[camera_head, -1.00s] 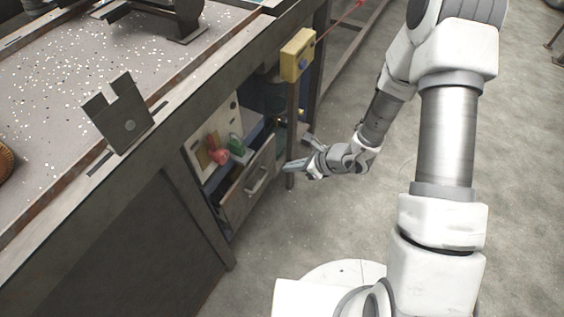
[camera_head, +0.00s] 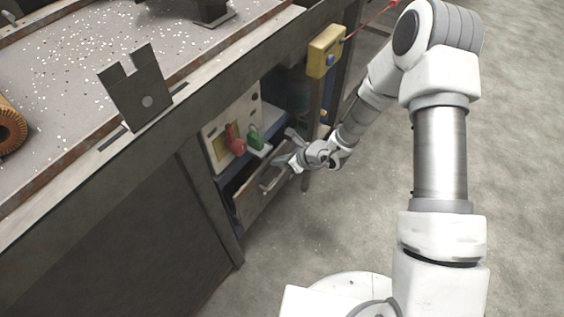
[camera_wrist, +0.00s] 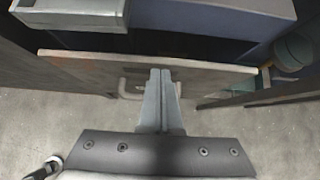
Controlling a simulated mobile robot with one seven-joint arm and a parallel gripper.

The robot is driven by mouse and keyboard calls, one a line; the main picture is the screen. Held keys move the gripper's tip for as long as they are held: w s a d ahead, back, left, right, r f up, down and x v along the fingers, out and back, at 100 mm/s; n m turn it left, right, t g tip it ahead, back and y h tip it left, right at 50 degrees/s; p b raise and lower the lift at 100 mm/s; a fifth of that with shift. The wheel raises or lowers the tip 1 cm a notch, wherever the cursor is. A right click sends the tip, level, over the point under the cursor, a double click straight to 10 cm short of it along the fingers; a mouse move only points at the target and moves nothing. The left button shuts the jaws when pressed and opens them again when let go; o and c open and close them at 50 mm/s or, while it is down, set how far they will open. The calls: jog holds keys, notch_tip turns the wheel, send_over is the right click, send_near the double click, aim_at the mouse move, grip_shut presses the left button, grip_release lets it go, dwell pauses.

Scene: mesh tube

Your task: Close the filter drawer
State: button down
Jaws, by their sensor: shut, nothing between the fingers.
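The filter drawer (camera_head: 262,193) is a grey-brown drawer low in the side of the workbench, with a pale bar handle on its front. It stands partly open, with a dark gap behind its front panel. In the wrist view its front panel (camera_wrist: 205,75) runs across the picture, with the handle (camera_wrist: 126,88) on the near face. My gripper (camera_head: 284,155) is at the drawer's front, near its upper right part. In the wrist view my gripper (camera_wrist: 160,74) is shut and empty, its fingertips over the panel beside the handle. I cannot tell whether they touch it.
A yellow control box (camera_head: 325,50) hangs on the bench post to the right. The floor (camera_head: 330,225) in front is clear.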

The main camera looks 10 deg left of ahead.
jog(key=a, duration=0.1)
jog(key=w+a, duration=0.1)
jog(key=a+b, duration=0.1)
jog(key=shift+w+a, duration=0.3)
jog(key=shift+a, duration=0.1)
jog(key=shift+w+a+r, duration=0.15)
jog(key=shift+a, duration=0.25)
